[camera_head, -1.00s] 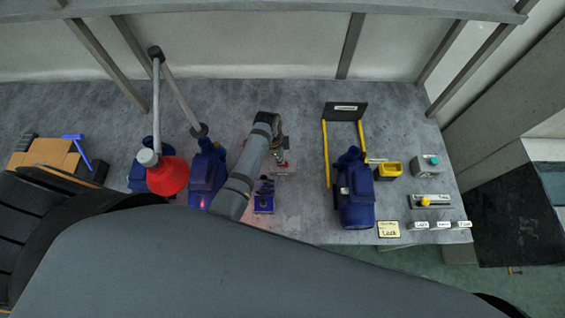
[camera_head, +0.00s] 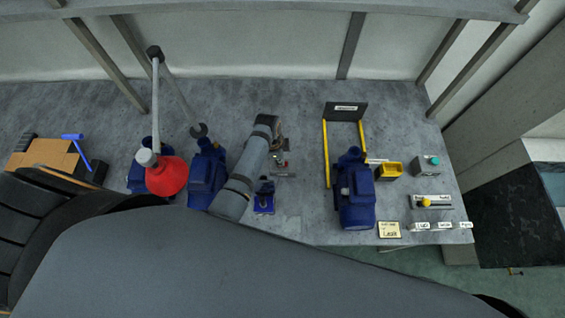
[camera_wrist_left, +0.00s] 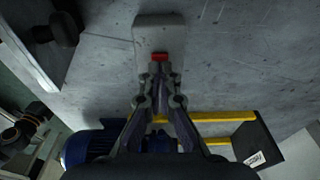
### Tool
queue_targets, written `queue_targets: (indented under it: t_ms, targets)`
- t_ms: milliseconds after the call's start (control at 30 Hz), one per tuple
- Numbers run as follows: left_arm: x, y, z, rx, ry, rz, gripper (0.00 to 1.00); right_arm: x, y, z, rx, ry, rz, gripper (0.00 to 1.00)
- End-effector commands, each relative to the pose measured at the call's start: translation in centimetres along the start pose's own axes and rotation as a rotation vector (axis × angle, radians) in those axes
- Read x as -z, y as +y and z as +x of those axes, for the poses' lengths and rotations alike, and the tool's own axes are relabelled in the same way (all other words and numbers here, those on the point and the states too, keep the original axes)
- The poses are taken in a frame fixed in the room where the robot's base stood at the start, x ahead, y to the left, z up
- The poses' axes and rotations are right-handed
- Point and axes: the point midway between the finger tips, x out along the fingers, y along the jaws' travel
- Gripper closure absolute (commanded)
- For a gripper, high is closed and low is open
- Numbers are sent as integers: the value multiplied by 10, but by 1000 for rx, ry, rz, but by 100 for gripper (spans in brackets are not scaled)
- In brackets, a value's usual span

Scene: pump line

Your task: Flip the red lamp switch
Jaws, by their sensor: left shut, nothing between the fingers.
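The red lamp (camera_head: 166,176) hangs on its jointed grey arm at the left of the bench, its head beside the blue pumps. The lamp switch is a light plate with a small red rocker (camera_wrist_left: 160,57) in the left wrist view; in the head view the plate (camera_head: 281,173) is partly hidden by my gripper. My left gripper (camera_head: 281,160) is over the plate. In the left wrist view its fingertips (camera_wrist_left: 160,76) are together and empty, right at the near edge of the rocker; I cannot tell whether they touch it.
Blue pumps (camera_head: 206,176) stand left of my arm, and a small blue part (camera_head: 264,196) is close beside it.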

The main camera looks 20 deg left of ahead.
Motion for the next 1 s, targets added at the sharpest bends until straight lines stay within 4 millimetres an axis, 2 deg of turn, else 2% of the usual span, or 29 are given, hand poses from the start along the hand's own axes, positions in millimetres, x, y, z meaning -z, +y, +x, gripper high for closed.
queue_targets:
  t_ms: [33,233,367,700,1000]
  targets:
    - [1,0,-9,1,0,0,100,1,1,-9,0,0,0,60]
    - [4,0,-26,1,0,0,100,3,3,-29,-1,0,0,60]
    - [5,-1,-33,3,1,0,100,3,3,-24,-2,0,-1,60]
    - [10,-1,-63,2,1,0,100,2,3,-24,-2,0,-1,60]
    - [10,0,-68,0,0,0,100,2,3,-24,-2,0,-1,60]
